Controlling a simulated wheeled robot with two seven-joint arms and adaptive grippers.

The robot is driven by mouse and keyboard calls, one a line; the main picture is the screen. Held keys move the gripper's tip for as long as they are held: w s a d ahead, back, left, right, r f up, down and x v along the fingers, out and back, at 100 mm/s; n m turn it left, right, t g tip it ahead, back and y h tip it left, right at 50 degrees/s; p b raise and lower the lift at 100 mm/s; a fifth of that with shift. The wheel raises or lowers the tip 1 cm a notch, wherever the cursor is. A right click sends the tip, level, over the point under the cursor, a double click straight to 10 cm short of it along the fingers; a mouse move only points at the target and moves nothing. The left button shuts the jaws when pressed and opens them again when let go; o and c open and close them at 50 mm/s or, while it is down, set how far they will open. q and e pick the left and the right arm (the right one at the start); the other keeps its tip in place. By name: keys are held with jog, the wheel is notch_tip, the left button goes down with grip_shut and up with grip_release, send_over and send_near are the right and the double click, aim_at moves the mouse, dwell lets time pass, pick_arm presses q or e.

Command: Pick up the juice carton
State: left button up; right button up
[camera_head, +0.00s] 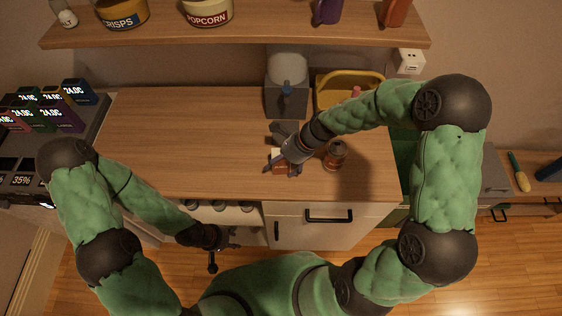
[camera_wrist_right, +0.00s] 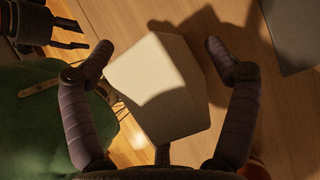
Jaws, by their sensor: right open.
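The juice carton (camera_head: 280,168) stands on the wooden counter near its front edge, mostly covered by my right gripper (camera_head: 281,151) in the head view. In the right wrist view the carton (camera_wrist_right: 160,90) shows as a pale, box-like shape with a shadow across it. My right gripper (camera_wrist_right: 158,50) is open, with one finger on each side of the carton. Whether the fingers touch it I cannot tell. My left gripper (camera_head: 224,241) is low in front of the counter, empty, and its fingers look parted in the right wrist view (camera_wrist_right: 72,34).
A brown-orange can (camera_head: 335,155) stands just right of my right gripper. A grey appliance (camera_head: 287,95) and a yellow basket (camera_head: 349,90) stand at the back. A shelf (camera_head: 270,37) with tubs hangs above. The counter's left part (camera_head: 170,140) is clear.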

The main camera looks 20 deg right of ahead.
jog(key=shift+c, duration=0.3)
jog(key=c, duration=0.9)
jog(key=shift+c, duration=0.2)
